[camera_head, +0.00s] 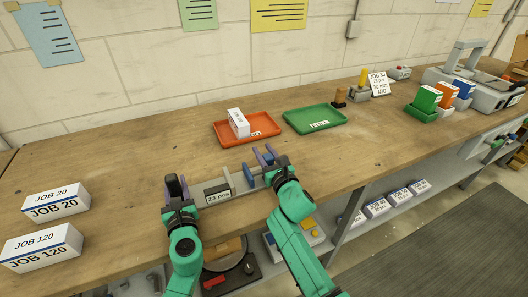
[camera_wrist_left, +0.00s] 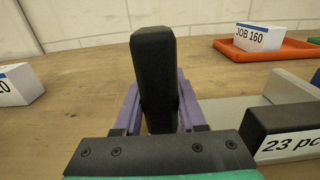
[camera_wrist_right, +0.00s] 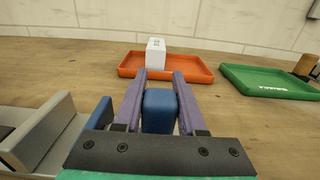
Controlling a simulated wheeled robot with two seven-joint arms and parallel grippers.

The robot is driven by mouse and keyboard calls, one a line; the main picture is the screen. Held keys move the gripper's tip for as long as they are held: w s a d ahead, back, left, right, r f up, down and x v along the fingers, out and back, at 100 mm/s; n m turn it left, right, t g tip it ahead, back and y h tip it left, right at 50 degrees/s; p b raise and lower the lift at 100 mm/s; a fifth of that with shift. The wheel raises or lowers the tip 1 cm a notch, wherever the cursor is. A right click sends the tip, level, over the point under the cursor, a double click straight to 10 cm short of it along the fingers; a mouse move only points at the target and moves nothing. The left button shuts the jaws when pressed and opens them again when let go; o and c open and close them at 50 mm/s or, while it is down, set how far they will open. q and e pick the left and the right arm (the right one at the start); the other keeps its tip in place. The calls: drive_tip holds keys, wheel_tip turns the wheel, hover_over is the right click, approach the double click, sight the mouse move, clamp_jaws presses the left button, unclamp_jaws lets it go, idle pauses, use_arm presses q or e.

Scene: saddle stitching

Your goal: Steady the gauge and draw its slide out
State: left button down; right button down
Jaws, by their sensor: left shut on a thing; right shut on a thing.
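The gauge (camera_head: 218,194) lies near the bench's front edge, with a grey body and a "23 pcs" label, which also shows in the left wrist view (camera_wrist_left: 288,145). My left gripper (camera_head: 177,188) is shut on a black upright post (camera_wrist_left: 155,75) at the gauge's left end. My right gripper (camera_head: 267,158) is shut on a blue block (camera_wrist_right: 160,110) at the right end, apparently the slide's grip. Grey upright plates (camera_wrist_right: 45,130) and a second blue piece (camera_wrist_right: 100,112) stand left of it. The post's foot is hidden by my gripper.
Behind the gauge are an orange tray (camera_head: 222,131) with a white "JOB 160" box (camera_head: 239,123) and an empty green tray (camera_head: 305,129). White job boxes (camera_head: 55,202) stand at the left. A stapler-like machine (camera_head: 475,85) is at the far right. Bench between is clear.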

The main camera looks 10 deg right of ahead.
drive_tip(key=d, duration=0.1)
drive_tip(key=w+d, duration=0.1)
drive_tip(key=d, duration=0.2)
drive_tip(key=shift+w+d, duration=0.25)
drive_tip(key=shift+d, duration=0.15)
use_arm(q)
drive_tip(key=shift+a, duration=0.1)
use_arm(e)
drive_tip(key=shift+c, duration=2.4)
unclamp_jaws()
drive_tip(key=shift+a, duration=0.1)
drive_tip(key=shift+s+f, duration=0.1)
drive_tip(key=shift+s, duration=0.2)
drive_tip(key=v, duration=1.1)
drive_tip(key=shift+s, duration=0.25)
